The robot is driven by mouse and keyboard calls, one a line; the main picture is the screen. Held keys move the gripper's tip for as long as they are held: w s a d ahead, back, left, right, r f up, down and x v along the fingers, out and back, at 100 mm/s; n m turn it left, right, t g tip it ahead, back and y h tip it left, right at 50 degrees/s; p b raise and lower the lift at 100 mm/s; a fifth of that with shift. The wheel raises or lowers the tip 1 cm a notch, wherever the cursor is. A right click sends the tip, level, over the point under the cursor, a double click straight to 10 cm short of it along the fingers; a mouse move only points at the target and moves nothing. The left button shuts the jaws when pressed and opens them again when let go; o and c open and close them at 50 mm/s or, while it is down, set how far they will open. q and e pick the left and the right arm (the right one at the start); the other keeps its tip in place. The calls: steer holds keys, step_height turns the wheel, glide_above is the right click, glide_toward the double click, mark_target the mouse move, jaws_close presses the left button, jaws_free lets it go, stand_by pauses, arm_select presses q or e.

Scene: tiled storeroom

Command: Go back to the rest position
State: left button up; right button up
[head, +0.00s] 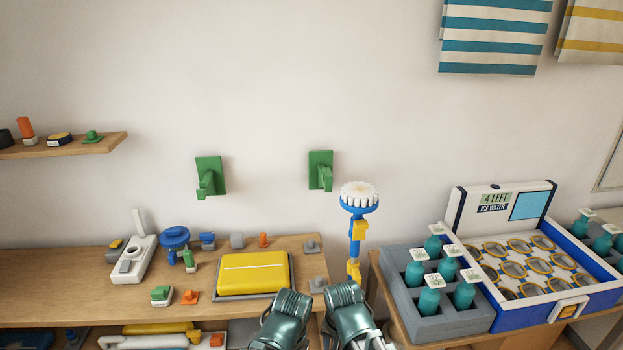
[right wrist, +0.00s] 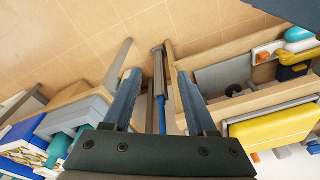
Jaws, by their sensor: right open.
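My right gripper (right wrist: 157,78) is open in the right wrist view, its two blue-grey fingers spread wide. A thin blue rod (right wrist: 163,108) and a grey post show between the fingers; I cannot tell how far beyond them they are. In the head view, two teal parts of my arms come in at the bottom middle, side by side, and no fingertips show there. My left gripper is not in view.
A brush (head: 359,197) with white bristles and a blue and yellow handle stands upright by the gap between the wooden table (head: 60,265) and the right table with a bottle crate (head: 393,262) and blue-white box (head: 510,318). Two green hooks (head: 208,176) are on the wall.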

steer(key=shift+s+a+n+g+h, duration=0.1)
steer(key=shift+s+n+g+h, duration=0.15)
steer(key=shift+s+n, duration=0.9)
steer(key=shift+s+a+n+g+h, duration=0.15)
steer(key=shift+s+n+g, duration=0.35)
steer(key=shift+n, duration=1)
steer(key=shift+s+n+g+h, duration=0.2)
steer(key=shift+s+n, duration=0.8)
steer(key=shift+n, duration=0.35)
